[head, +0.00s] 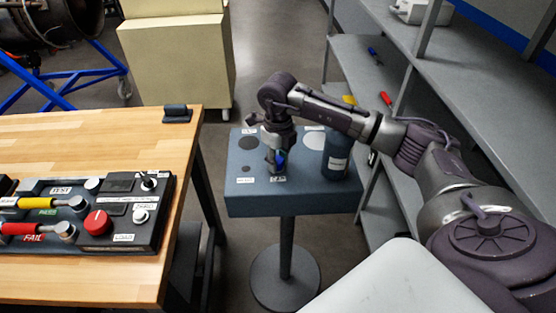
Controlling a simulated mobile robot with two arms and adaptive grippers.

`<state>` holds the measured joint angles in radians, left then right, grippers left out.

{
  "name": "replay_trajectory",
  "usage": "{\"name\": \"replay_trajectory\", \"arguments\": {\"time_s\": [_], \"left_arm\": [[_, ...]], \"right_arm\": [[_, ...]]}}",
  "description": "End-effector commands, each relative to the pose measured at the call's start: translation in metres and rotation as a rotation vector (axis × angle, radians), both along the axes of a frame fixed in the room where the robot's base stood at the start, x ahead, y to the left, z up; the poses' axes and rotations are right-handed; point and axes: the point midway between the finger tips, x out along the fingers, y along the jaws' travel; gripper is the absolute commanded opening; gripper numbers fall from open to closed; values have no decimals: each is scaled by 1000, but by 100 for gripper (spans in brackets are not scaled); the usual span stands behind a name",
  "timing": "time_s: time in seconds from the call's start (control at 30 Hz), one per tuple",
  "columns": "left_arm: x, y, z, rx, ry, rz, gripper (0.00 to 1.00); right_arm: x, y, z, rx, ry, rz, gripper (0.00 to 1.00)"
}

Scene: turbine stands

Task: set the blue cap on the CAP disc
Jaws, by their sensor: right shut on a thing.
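The blue cap (281,160) is between the fingers of my right gripper (275,162), which is shut on it. The gripper points down over the front middle of a blue-grey stand (290,202). Most of the cap is hidden by the fingers, and I cannot tell whether it touches the stand top. The stand top carries a dark disc (247,143) at back left, a smaller dark disc (248,168) at front left and a pale disc (314,140) at back right. Their small labels are too blurred to read, so I cannot tell which is CAP. My left gripper is out of view.
A dark blue-grey canister (336,158) stands on the stand's right side, close to my right forearm. A wooden bench (90,135) with a test panel (100,240) is at left. Grey shelves (375,75) rise at right. A cream cabinet (175,65) is behind.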

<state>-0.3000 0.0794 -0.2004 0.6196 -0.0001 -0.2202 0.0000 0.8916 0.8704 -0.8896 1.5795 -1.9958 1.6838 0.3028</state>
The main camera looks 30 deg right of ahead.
Motion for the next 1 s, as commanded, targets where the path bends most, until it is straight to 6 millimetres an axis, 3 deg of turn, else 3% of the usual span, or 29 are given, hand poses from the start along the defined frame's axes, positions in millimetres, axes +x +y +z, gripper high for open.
{"name": "replay_trajectory", "arguments": {"time_s": [0.03,0.1,0.13,0.3,0.53,0.6,1.0], "left_arm": [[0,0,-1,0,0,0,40],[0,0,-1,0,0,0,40],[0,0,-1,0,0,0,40],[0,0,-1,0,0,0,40],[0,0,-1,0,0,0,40],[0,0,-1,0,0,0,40],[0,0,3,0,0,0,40]], "right_arm": [[-5,2,-10,0,22,5,0],[-5,2,-10,0,22,5,0],[-5,2,-10,0,22,5,36],[-5,2,-9,0,20,5,62],[-4,2,-7,0,14,4,62],[-3,2,-6,0,13,3,70],[-3,1,0,0,10,3,70]]}}
